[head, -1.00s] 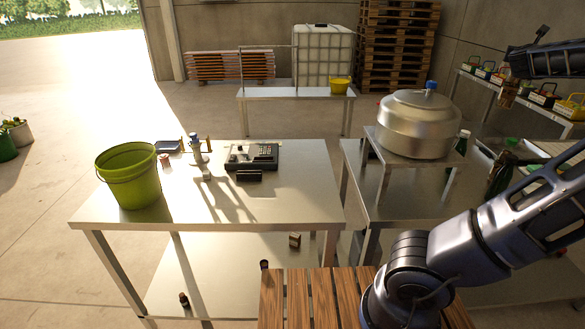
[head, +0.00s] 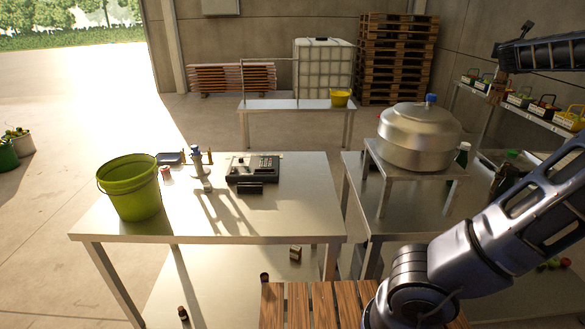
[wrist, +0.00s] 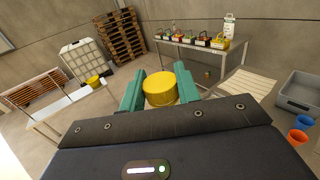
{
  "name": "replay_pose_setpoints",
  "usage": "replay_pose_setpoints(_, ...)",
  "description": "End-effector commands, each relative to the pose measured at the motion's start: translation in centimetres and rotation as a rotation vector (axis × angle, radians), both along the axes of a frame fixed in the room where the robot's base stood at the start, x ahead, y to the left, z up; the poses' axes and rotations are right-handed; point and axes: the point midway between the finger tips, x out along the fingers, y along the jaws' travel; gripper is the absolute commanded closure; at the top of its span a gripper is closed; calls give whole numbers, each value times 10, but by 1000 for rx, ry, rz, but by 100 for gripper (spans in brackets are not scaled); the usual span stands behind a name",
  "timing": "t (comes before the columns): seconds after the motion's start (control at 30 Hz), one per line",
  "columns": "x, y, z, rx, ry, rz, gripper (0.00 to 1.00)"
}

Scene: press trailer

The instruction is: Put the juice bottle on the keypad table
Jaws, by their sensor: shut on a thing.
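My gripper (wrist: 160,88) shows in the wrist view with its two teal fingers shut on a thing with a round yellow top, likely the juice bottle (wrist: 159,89). Its lower part is hidden, so I cannot confirm what it is. In the head view the fingers are out of the picture; only my arm shows at the right. The keypad table (head: 290,222) is the metal table at centre left. A black keypad device (head: 253,170) sits toward its back.
A green bucket (head: 132,190) stands on the table's left side, with a blue-topped bottle (head: 197,160) and small items behind. The table's front right is clear. A big metal pot (head: 418,137) stands on a raised stand to the right. A slatted wooden surface (head: 315,306) is close in front.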

Motion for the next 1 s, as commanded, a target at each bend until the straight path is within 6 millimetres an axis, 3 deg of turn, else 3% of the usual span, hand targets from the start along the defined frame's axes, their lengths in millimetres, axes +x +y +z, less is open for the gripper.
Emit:
replay_pose_setpoints(0.37, 65, 66, -8, -1, -1, 86, 100)
replay_pose_setpoints(1.0, 165, 216, -21, -2, -1, 248, 100)
